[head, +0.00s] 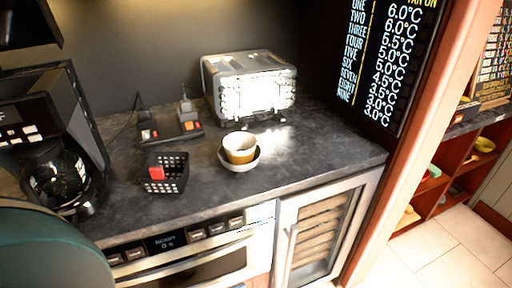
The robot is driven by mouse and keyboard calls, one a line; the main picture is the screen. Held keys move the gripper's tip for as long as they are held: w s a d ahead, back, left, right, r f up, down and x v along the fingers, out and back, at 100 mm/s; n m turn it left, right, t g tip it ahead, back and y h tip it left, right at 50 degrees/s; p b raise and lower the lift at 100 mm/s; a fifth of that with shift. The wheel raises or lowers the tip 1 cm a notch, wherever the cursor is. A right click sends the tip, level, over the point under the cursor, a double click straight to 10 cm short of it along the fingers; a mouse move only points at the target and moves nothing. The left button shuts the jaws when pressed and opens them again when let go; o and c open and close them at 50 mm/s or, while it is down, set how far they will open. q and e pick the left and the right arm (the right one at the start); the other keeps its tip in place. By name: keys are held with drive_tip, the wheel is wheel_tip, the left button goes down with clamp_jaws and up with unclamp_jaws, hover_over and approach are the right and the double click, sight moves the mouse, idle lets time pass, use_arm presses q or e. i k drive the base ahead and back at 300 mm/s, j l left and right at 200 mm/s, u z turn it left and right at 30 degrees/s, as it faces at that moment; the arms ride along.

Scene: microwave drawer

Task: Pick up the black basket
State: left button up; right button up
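The black basket (177,178) is a small open basket with a grid of holes in its sides. It stands on the dark countertop, near the front edge, left of the middle of the head view. A red item (156,173) shows at its left side; I cannot tell whether it is inside or on the wall. Neither of my grippers is in view.
A bowl with a cup (239,149) stands right of the basket. A black device (172,130) lies behind it, and a silver toaster (249,84) stands farther back. A coffee maker (50,135) is at left. A microwave drawer (190,262) is below the counter. The right counter is clear.

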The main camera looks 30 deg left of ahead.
sight(162, 173)
drive_tip(key=u, duration=1.6)
